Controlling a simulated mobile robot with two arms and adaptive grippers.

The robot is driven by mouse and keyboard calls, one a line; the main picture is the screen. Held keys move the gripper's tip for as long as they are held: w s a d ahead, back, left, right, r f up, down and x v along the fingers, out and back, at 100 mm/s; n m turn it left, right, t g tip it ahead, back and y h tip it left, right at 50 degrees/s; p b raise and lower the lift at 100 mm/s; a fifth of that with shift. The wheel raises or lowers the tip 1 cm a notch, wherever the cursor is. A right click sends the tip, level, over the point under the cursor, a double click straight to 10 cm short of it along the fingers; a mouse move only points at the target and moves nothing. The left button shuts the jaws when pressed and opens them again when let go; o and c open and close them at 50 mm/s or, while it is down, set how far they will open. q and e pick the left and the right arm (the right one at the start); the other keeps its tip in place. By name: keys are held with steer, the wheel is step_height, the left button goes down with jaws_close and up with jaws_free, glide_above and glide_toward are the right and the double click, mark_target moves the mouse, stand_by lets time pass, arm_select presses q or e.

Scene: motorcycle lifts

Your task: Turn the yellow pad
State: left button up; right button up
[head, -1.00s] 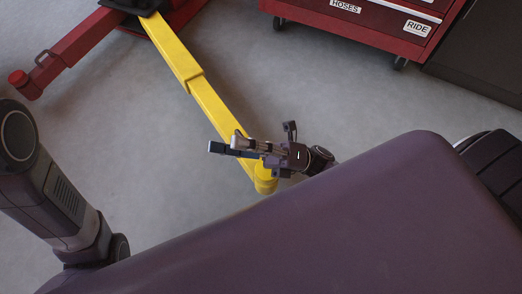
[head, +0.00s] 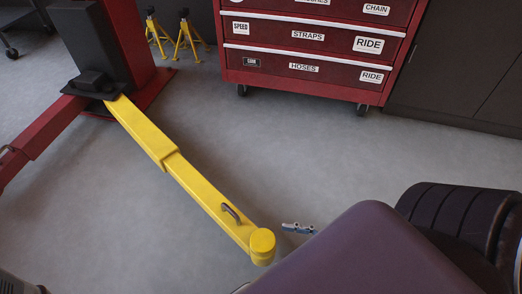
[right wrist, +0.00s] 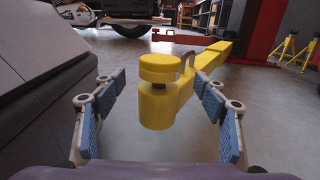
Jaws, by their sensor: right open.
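The yellow pad (head: 262,241) is a round cap on the free end of a yellow lift arm (head: 187,170). In the right wrist view the pad (right wrist: 160,68) sits on a short dark stem above the arm's round end. My right gripper (head: 298,228) shows just right of the pad in the head view, with most of its arm hidden. In the right wrist view its blue-padded fingers (right wrist: 160,85) are spread, one on each side of the pad's line, with nothing between them touching. My left gripper is not in view.
A dark curved handle (head: 231,212) stands on the yellow arm near the pad. A red lift arm (head: 42,137) and red post base lie at the left. A red tool cabinet (head: 312,65) and yellow stands (head: 188,38) are at the back. The grey floor between is clear.

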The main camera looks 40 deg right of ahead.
mark_target(263, 241)
steer(key=b+x, duration=0.1)
steer(key=x, duration=0.4)
steer(key=shift+w+a+b, duration=0.1)
steer(key=shift+a+b, duration=0.05)
steer(key=shift+b, duration=0.25)
steer(key=shift+w+a, duration=0.4)
steer(key=shift+w, duration=0.05)
steer(key=c, duration=1.2)
steer(key=shift+y, duration=0.3)
